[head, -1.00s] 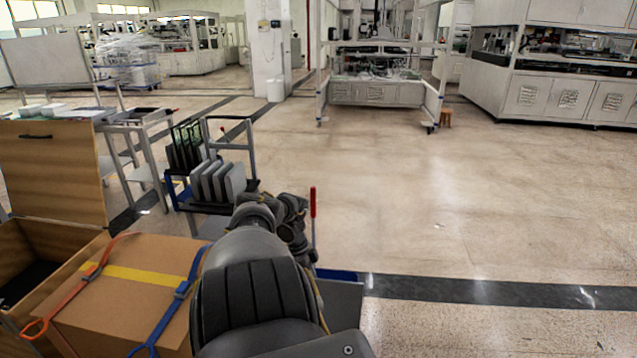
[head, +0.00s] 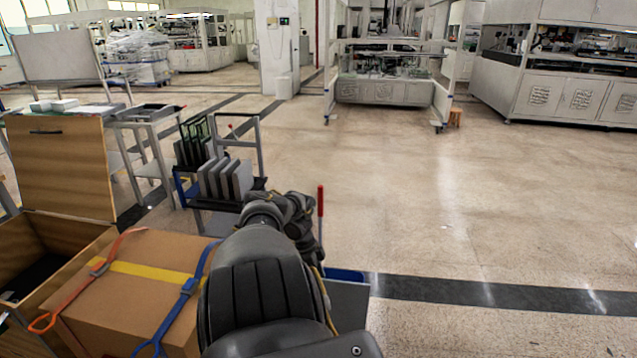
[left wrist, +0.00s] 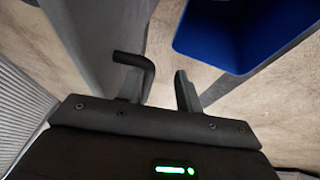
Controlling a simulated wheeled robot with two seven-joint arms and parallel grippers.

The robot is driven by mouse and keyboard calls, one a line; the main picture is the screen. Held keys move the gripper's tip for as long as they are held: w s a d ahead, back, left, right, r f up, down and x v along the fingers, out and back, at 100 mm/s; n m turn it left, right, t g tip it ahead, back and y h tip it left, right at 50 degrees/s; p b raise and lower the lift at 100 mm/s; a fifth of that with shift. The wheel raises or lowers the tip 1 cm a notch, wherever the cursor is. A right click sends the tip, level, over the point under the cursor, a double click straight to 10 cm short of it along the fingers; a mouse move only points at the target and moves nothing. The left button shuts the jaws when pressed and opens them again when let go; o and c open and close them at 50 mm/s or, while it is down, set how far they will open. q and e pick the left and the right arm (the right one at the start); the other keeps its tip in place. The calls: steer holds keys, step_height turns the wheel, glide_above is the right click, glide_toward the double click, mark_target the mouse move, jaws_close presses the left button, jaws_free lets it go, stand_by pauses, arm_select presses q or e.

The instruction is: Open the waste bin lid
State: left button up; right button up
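A blue open-topped container (left wrist: 235,35) with a dark inside shows at the top right of the left wrist view. In the head view a strip of blue (head: 345,275) and a grey panel (head: 348,303) show just right of my arm; I cannot tell which part is the waste bin lid. My left gripper (left wrist: 160,90) is open, with a gap between its fingers. A black bent handle (left wrist: 133,62) is at its left finger, and I cannot tell whether they touch. In the head view my arm hides the left gripper. My right gripper is in neither view.
A strapped cardboard box (head: 140,290) sits left of my arm, by an open wooden crate (head: 55,170). A cart with upright panels (head: 225,180) stands ahead. A red-handled rod (head: 320,202) rises beside my arm. The floor to the right is clear.

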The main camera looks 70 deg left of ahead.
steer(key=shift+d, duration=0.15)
